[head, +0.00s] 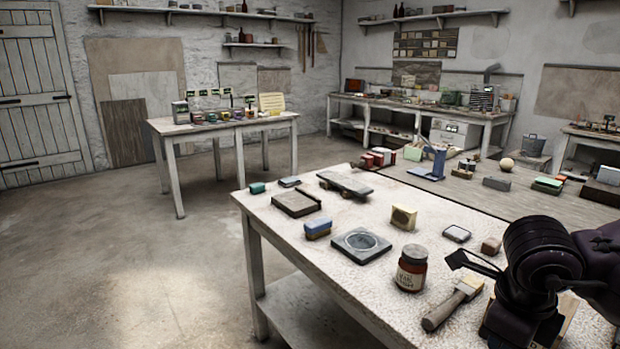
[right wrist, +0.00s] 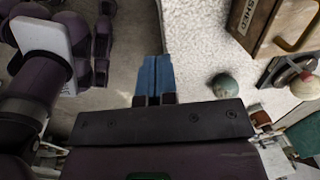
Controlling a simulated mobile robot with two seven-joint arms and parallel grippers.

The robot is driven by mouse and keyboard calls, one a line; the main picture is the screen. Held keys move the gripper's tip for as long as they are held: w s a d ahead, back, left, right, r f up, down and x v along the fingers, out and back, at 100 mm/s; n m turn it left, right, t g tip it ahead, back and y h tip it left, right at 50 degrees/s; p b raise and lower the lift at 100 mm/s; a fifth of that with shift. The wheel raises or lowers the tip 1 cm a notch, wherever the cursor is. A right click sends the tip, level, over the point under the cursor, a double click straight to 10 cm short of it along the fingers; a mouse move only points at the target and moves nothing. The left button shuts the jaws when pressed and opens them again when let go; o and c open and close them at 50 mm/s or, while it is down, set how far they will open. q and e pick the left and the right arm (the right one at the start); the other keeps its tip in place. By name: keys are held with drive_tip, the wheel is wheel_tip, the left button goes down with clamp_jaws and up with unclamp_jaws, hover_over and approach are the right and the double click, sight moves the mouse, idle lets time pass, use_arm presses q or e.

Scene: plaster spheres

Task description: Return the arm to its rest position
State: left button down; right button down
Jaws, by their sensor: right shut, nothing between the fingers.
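My right arm (head: 545,255) comes in at the lower right of the head view, over the near corner of the pale speckled worktable (head: 285,225). In the right wrist view my right gripper (right wrist: 153,75) has its two blue fingertips together, with nothing between them. They lie over the table's edge, with no object touching them. A grey-green sphere (right wrist: 224,85) rests on the table to their right. A cream sphere (right wrist: 304,86) sits further right, partly cut off by the frame. My left gripper is not in view.
A wooden box (right wrist: 262,22) with lettering stands beyond the green sphere. Another pale sphere (head: 506,164) is further back. Floor at left is clear.

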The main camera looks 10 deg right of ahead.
drive_tip(key=s+a+f+m+g+y+p, duration=0.1)
drive_tip(key=s+a+m+y, duration=0.15)
drive_tip(key=a+y, duration=0.65)
drive_tip(key=s+a+f+m+y+p, duration=0.1)
drive_tip(key=s+a+m+y, duration=0.15)
drive_tip(key=a+y, duration=0.55)
drive_tip(key=w+d+f+m+t+h+p, duration=0.15)
drive_tip(key=d+f+m+t+h, duration=0.25)
drive_tip(key=m+t, duration=0.7)
drive_tip(key=w+d+f+m+t+h, duration=0.4)
drive_tip(key=m+t, duration=0.3)
drive_tip(key=m, duration=0.7)
drive_tip(key=s+d+f+m+g+h, duration=0.1)
drive_tip(key=s+f+m+g+h, duration=0.2)
drive_tip(key=f, duration=0.5)
drive_tip(key=s+d+f+m+g+h, duration=0.2)
drive_tip(key=s+f+m+g+h, duration=0.2)
drive_tip(key=s+f+m, duration=0.4)
drive_tip(key=shift+s+d+f+h, duration=0.2)
drive_tip(key=shift+s+f+h, duration=0.3)
drive_tip(key=shift+s, duration=0.35)
